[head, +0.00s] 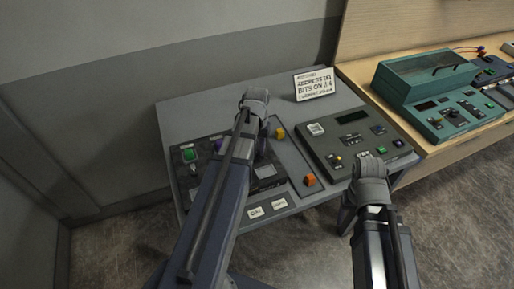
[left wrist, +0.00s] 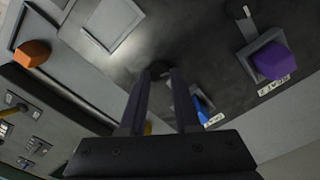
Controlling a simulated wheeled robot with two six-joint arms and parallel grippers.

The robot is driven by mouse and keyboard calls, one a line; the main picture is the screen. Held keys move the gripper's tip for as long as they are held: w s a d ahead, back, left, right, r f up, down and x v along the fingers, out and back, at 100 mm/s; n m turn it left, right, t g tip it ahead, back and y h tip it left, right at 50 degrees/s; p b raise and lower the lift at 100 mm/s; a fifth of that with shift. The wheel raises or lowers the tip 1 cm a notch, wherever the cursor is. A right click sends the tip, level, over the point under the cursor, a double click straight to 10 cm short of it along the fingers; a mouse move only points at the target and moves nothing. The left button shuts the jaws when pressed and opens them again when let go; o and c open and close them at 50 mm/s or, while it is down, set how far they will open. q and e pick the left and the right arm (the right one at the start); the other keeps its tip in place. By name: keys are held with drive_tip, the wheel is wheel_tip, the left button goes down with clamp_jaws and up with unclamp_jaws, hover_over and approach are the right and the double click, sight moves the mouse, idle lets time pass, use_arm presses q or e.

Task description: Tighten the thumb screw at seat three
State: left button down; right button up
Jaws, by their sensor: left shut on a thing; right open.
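My left gripper (head: 262,135) reaches down over the dark panel (head: 185,172) on the left of the grey console. In the left wrist view its fingers (left wrist: 160,78) are shut at a dark round piece (left wrist: 158,67), which looks like the thumb screw; the fingers hide most of it, and its seat number cannot be read. A purple knob (left wrist: 272,60) on a grey base and a blue piece (left wrist: 203,107) stand to the right of the fingers, each with a small label. My right gripper (head: 370,165) is open over the front of the right-hand console panel.
An orange block (head: 310,180) and a yellow-orange block (head: 280,132) sit between the two panels. A green button (head: 189,155) is at the panel's left. A white sign (head: 314,84) stands at the back. A teal console (head: 425,75) is on the wooden bench to the right.

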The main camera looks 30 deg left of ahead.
sight(257, 152)
use_arm(q)
drive_tip(key=m, duration=1.3)
drive_tip(key=shift+m, duration=0.3)
idle(0.5)
drive_tip(key=c, duration=0.6)
unclamp_jaws()
drive_tip(key=shift+r, duration=0.1)
wheel_tip(257, 152, up, 8)
drive_tip(key=p, duration=0.7)
drive_tip(key=shift+p, duration=0.4)
